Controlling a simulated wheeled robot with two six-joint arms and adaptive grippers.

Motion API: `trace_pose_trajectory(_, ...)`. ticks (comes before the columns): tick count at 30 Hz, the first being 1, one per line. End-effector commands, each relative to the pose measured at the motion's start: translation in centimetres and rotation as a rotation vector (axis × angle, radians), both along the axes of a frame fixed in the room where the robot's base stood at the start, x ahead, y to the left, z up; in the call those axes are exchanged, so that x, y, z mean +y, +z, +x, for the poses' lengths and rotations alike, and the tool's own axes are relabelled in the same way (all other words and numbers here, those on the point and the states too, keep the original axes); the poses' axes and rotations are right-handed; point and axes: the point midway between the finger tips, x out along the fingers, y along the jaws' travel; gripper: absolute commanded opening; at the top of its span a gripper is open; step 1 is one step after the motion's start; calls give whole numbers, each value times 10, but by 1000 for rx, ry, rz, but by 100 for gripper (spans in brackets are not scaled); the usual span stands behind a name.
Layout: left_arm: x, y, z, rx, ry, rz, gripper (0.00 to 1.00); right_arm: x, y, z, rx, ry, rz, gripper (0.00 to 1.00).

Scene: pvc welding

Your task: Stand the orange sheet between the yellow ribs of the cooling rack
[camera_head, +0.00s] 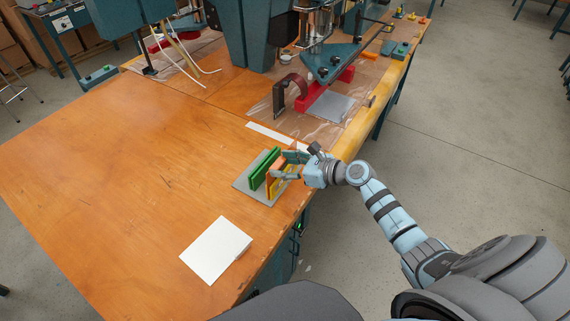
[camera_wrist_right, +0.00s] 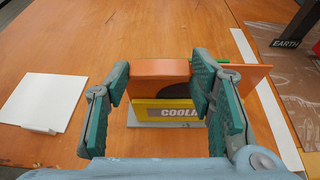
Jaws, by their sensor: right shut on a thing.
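The cooling rack (camera_head: 241,184) has a grey base with green ribs (camera_head: 264,168) at its left and yellow ribs (camera_head: 287,187) at its right. Its yellow front, lettered "COOLI", shows in the right wrist view (camera_wrist_right: 150,113). The orange sheet (camera_wrist_right: 256,76) shows there above the yellow part and runs right behind a finger. My right gripper (camera_head: 278,172), also in the wrist view (camera_wrist_right: 160,88), is shut on the orange sheet at the rack. The fingers partly hide the sheet's lower edge, so I cannot tell whether it is seated between the ribs. My left gripper is not in view.
A white sheet (camera_head: 215,250) lies on the wooden table in front of the rack. A white strip (camera_head: 277,136) lies behind it. Beyond are a welding machine (camera_head: 330,62), a red block (camera_head: 318,98) and a grey plate (camera_head: 338,106). The table's left is clear.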

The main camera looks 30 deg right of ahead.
Motion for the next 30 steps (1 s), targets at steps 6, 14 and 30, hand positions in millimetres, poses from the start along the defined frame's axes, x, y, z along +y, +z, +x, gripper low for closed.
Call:
trace_pose_trajectory(6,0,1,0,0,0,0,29,0,1,0,-1,0,1,51)
trace_pose_trajectory(14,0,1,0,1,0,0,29,0,1,0,-1,0,1,73)
trace_pose_trajectory(30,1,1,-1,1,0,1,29,-37,27,-59,4,2,-8,73)
